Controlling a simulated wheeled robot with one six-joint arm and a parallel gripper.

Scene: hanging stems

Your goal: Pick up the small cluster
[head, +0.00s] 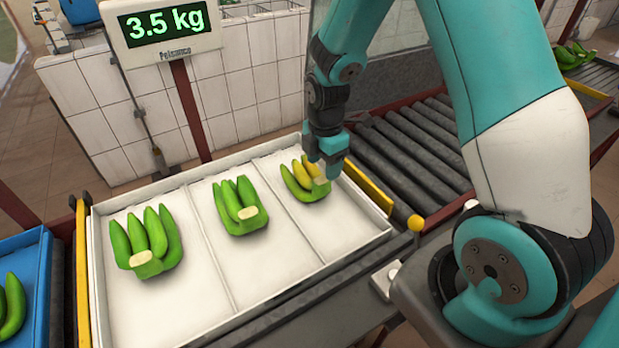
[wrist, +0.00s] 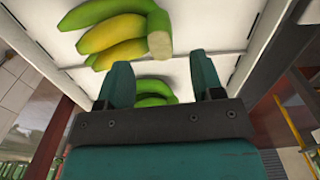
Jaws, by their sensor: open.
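Three banana clusters lie in a white divided tray (head: 215,298), one per compartment. The left cluster (head: 148,240) is green and looks largest. The middle cluster (head: 239,206) is green and smaller. The right cluster (head: 298,182) is yellow and green and looks smallest, though my gripper partly hides it. In the wrist view my gripper (wrist: 162,80) is open, with nothing held. A yellow-green cluster (wrist: 118,36) with a cut stem end lies beyond the fingertips. Part of another cluster (wrist: 154,91) shows between the fingers.
A scale display (head: 163,25) reading 3.5 kg stands on a red post behind the tray. A roller conveyor (head: 415,145) runs to the right, past a yellow rail (head: 369,187). A blue crate (head: 38,270) with green bananas is at the left.

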